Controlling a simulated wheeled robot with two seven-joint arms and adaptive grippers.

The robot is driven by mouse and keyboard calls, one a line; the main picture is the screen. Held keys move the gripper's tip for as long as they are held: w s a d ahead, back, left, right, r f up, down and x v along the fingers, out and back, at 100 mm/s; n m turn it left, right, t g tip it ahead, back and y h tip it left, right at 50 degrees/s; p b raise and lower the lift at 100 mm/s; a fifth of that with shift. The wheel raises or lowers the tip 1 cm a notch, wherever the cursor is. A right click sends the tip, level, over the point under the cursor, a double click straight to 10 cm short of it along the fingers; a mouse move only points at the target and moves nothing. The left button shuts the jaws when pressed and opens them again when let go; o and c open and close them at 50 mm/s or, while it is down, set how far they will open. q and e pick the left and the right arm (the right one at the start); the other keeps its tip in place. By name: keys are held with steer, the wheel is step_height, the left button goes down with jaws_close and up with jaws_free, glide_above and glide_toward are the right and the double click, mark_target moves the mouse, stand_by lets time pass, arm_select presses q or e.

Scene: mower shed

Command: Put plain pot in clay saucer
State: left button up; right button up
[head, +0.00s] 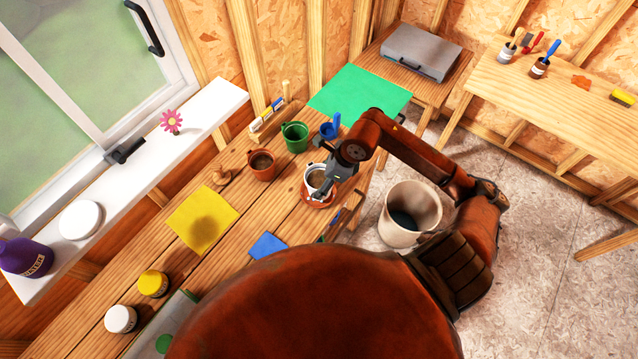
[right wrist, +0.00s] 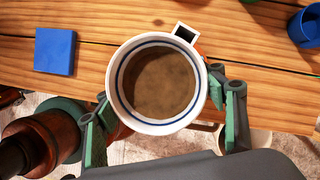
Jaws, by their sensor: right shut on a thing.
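A white pot (head: 317,177) with dark soil inside is in my right gripper (head: 326,186) on the bench. The right wrist view shows this pot (right wrist: 158,82) from above, with blue rings inside its rim and a square handle. The fingers of my right gripper (right wrist: 165,108) are on either side of it, shut on it. The orange clay saucer (head: 318,203) shows under the pot, mostly hidden by pot and gripper. I cannot tell whether the pot rests on it or hangs just above. My left gripper is not in view.
A terracotta pot (head: 262,166), a green pot (head: 295,137) and a blue cup (head: 330,130) stand close by on the bench. A blue square (head: 267,246) and a yellow sheet (head: 203,218) lie nearer. A bucket (head: 410,214) stands on the floor to the right.

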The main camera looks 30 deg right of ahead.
mark_target(319, 185)
steer(key=shift+w+d+f, duration=0.2)
steer(key=shift+w+f, duration=0.6)
steer(key=shift+f, duration=0.2)
steer(key=shift+d+f+p, duration=0.1)
steer(key=shift+f+p, duration=0.25)
steer(key=shift+f, duration=1.3)
steer(key=shift+w, duration=0.1)
steer(key=o, duration=1.4)
steer(key=shift+f, duration=0.1)
steer(key=b+v, duration=0.1)
steer(key=v, duration=1.1)
